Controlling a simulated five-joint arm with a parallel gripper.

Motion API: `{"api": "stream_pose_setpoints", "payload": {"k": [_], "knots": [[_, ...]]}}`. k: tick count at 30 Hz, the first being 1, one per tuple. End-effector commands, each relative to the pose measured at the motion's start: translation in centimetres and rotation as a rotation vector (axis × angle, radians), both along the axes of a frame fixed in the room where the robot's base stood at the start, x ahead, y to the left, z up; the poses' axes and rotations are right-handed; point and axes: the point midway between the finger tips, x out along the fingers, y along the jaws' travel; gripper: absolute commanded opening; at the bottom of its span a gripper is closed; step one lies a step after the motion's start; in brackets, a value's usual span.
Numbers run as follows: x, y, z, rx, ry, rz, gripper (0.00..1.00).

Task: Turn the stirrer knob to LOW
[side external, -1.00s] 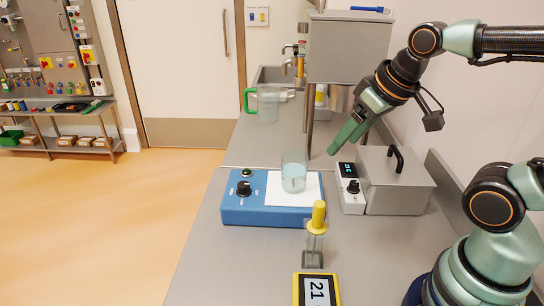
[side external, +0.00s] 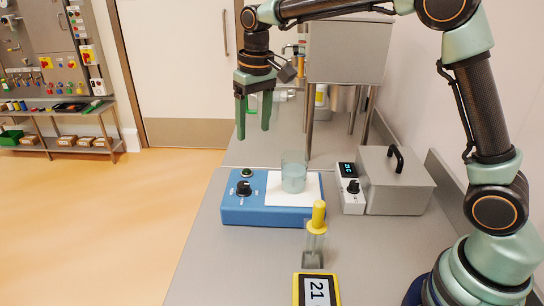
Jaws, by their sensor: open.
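The blue stirrer (side external: 265,213) sits on the grey bench, with a white top plate (side external: 285,201) on its right part. Its black knob (side external: 243,188) is on the left part of the top face, with small white marks around it that are too small to read. A glass beaker (side external: 293,178) with pale blue liquid stands on the white plate. My gripper (side external: 254,136) is open and empty, its green fingers pointing down, above the stirrer and apart from the knob.
A grey lidded bath (side external: 398,190) with a white control panel (side external: 350,190) stands right of the stirrer. The steel hopper (side external: 347,50) on legs stands behind. A green-handled jug is partly hidden behind my fingers.

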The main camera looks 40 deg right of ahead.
Motion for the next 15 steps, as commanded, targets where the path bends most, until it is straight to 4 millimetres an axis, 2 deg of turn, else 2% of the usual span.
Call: {"api": "stream_pose_setpoints", "payload": {"k": [1,6,15], "knots": [[0.8,0.5,-1.1,-0.003,0.023,0.002,0.70],[2.4,1.6,-3.3,-0.009,0.067,0.000,0.70],[2.9,1.9,-5.2,-0.012,0.085,0.000,0.70]]}}
